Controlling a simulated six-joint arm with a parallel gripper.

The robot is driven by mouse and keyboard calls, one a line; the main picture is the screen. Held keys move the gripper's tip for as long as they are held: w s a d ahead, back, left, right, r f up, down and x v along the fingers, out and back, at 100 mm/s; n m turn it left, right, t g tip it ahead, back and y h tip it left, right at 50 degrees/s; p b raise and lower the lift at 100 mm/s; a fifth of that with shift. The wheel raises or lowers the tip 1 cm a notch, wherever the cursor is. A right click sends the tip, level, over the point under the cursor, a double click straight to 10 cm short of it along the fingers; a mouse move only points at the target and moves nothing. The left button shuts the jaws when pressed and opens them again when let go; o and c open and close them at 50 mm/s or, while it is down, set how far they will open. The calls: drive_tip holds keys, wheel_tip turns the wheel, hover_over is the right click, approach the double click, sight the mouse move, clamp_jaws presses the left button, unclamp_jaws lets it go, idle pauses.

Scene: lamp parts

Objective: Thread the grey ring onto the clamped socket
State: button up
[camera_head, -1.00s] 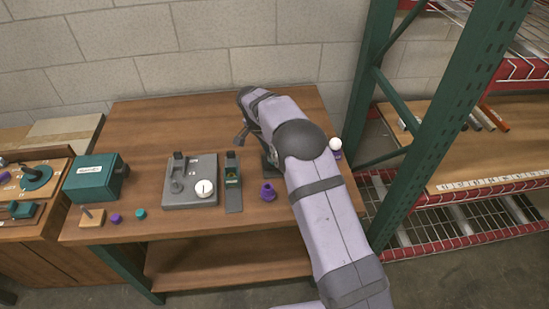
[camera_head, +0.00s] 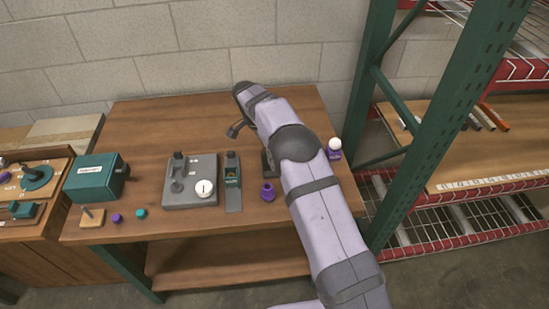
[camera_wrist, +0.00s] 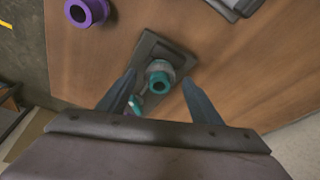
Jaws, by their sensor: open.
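The clamped socket (camera_wrist: 159,85) is a teal round piece with a dark hole, in the centre of the wrist view. A pale grey ring (camera_wrist: 160,67) shows around the teal piece; how far down it sits I cannot tell. Both are over a dark grey clamp base (camera_wrist: 148,46) on the wooden table. My gripper (camera_wrist: 157,80) is open, its fingers spread either side of the socket and ring, touching neither as far as I can see. A small teal and grey part (camera_wrist: 135,105) shows by the left finger. In the head view my arm hides most of the clamp.
A white bulb (camera_head: 335,144) stands right of my arm.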

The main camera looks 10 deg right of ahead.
drive_tip(key=b+v, duration=0.1)
drive_tip(key=v, duration=0.5)
drive_tip(key=shift+r, duration=0.3)
drive_tip(key=shift+s, duration=0.15)
drive_tip(key=s+d+f+n+y, duration=0.1)
drive_tip(key=s+n, duration=0.3)
drive_tip(key=s, duration=0.7)
drive_tip(key=s+d+f+n+y, duration=0.1)
drive_tip(key=s+d+n, duration=0.3)
drive_tip(key=s, duration=0.8)
drive_tip(key=s+d+f+n+g+y, duration=0.1)
drive_tip(key=s+d+n, duration=0.2)
drive_tip(key=s, duration=0.9)
drive_tip(key=shift+n, duration=1.3)
drive_tip(key=shift+s+d+f, duration=0.1)
drive_tip(key=shift+s, duration=0.05)
